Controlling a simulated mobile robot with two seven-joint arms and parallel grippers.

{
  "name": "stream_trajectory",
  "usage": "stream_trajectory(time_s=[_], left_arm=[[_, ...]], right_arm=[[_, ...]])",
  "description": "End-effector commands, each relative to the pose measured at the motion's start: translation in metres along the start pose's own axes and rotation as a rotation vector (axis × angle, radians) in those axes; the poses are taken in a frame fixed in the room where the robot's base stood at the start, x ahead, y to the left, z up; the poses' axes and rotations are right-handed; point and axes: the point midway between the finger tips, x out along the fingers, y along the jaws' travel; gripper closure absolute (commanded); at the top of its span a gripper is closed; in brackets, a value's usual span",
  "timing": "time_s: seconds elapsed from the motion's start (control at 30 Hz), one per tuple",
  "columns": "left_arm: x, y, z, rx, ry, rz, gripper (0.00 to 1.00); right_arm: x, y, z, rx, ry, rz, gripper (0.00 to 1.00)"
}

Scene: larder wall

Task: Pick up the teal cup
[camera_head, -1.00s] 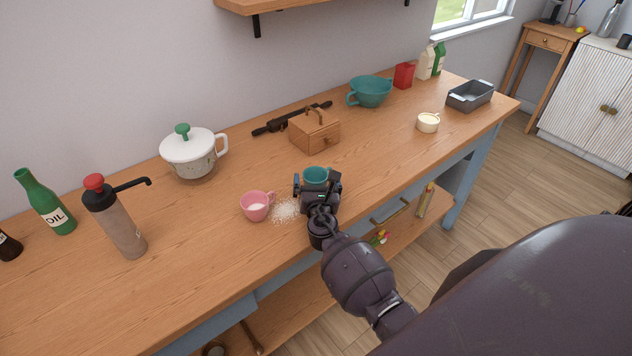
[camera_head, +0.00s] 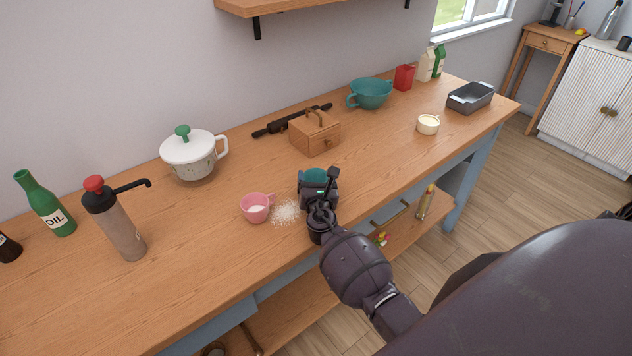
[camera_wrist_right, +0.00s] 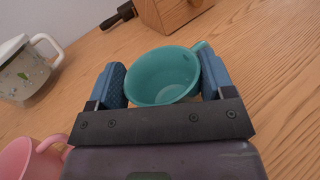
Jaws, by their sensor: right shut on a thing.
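The teal cup (camera_head: 314,175) stands near the front edge of the wooden worktop, partly hidden behind my right gripper (camera_head: 319,183) in the head view. In the right wrist view the teal cup (camera_wrist_right: 160,78) sits between the two blue finger pads of my right gripper (camera_wrist_right: 162,85), with its handle toward the upper right. The fingers are shut on the cup from both sides. The cup looks upright, and I cannot tell whether it is clear of the worktop. My left gripper is not in view.
A pink cup (camera_head: 256,208) and spilled white grains (camera_head: 286,213) lie just left of my gripper. A wooden box (camera_head: 315,136), a lidded white pot (camera_head: 190,158) and a teal bowl (camera_head: 370,94) stand farther back. The worktop (camera_head: 385,160) right of the gripper is clear.

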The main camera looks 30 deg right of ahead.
Motion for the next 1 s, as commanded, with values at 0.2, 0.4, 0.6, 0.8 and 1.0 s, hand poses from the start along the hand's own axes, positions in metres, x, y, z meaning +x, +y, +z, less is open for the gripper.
stream_trajectory(time_s=[0.2,0.4,0.6,0.8,1.0], left_arm=[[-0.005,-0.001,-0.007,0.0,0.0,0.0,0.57],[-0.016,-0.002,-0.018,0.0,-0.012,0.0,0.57],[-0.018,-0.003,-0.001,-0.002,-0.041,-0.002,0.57],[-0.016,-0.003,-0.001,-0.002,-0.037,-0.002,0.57],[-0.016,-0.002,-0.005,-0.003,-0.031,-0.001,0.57]], right_arm=[[0.0,0.003,0.015,0.002,-0.001,0.0,0.51],[0.0,0.009,0.053,0.003,-0.001,-0.001,0.51],[0.0,0.013,0.083,0.004,-0.003,0.0,0.51],[0.0,0.017,0.114,0.002,-0.006,0.002,0.51],[0.001,0.024,0.157,0.0,-0.008,0.003,0.51]])
